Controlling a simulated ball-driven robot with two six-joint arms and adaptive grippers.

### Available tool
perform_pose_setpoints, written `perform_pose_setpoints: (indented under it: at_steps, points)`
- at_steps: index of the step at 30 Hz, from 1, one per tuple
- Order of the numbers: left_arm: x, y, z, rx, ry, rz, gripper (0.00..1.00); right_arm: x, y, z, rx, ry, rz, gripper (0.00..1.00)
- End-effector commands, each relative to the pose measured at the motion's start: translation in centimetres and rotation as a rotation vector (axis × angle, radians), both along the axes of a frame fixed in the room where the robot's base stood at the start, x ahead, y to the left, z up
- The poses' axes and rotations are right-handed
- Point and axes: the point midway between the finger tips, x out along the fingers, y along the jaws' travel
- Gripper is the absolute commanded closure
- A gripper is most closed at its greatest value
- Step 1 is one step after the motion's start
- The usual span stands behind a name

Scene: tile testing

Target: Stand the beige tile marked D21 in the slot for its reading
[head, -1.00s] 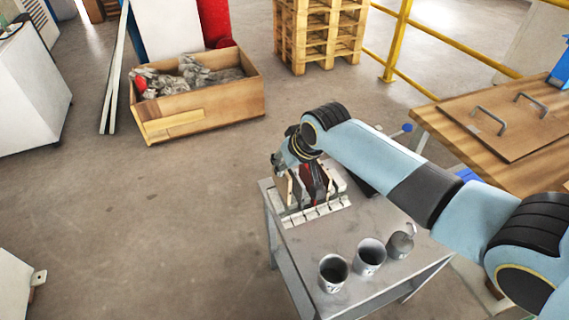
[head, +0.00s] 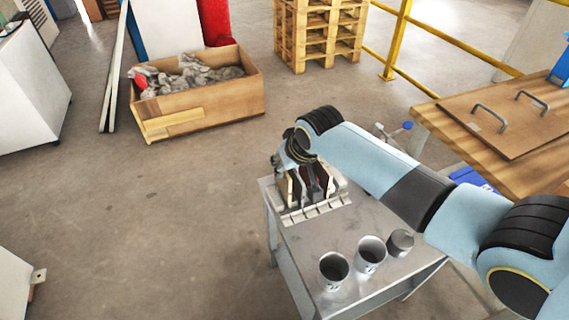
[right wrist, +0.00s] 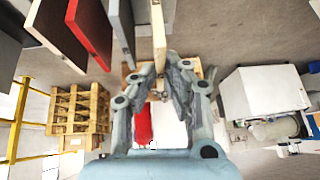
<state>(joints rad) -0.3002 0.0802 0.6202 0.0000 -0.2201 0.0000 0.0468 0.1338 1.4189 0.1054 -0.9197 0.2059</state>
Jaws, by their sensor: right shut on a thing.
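My right gripper (head: 297,172) is over the slotted rack (head: 318,211) on the grey table (head: 307,248). In the right wrist view its fingers (right wrist: 162,78) are shut on the edge of a beige tile (right wrist: 159,35). No marking on that tile is legible. A grey tile (right wrist: 121,30), a red tile (right wrist: 88,28) and a dark, pale-edged tile (right wrist: 58,32) stand in a row to its left in that view, apart from it. In the head view the gripper hides part of the tiles. I cannot tell whether the held tile sits in a slot. My left gripper is not in view.
Two open metal cups (head: 334,268) (head: 370,252) and a grey canister (head: 401,242) stand near the table's front right. A wooden bench (head: 505,130) is at right. A wooden crate of scrap (head: 205,118) and pallets (head: 318,40) are on the floor behind.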

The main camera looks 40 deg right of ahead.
Motion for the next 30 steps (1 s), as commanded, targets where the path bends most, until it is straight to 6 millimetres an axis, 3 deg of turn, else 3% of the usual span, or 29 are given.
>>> perform_pose_setpoints:
  at_steps: [30]
  points:
    - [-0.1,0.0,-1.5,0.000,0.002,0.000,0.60,0.1,0.0,-3.1,0.000,-0.002,0.000,1.00]
